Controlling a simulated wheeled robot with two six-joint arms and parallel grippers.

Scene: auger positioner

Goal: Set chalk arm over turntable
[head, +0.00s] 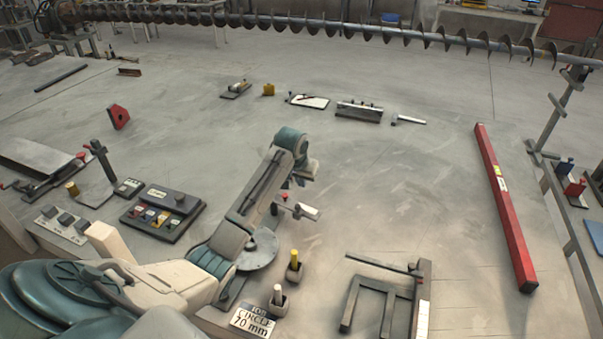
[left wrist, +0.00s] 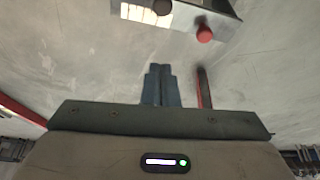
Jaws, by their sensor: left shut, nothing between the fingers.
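The grey round turntable (head: 262,254) sits on the bench, partly hidden behind my left arm. A small metal arm with a pale end block (head: 309,212) and a red knob (head: 284,196) stands just behind it; I take it for the chalk arm. Its end appears beyond the disc, not over it. My left gripper (head: 301,181) hangs just above and behind this arm. In the left wrist view the blue-grey fingers (left wrist: 162,86) are together and empty. A metal bar (left wrist: 178,12) with a red knob (left wrist: 204,34) lies ahead of them, apart from the tips. My right gripper is out of view.
Holders with a yellow stick (head: 295,260) and a white stick (head: 278,294) stand near a "JOB CIRCLE 70 mm" card (head: 253,321). A dark frame (head: 385,292) and long red level (head: 504,207) are at right. A button box (head: 163,214) is at left. The bench centre is clear.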

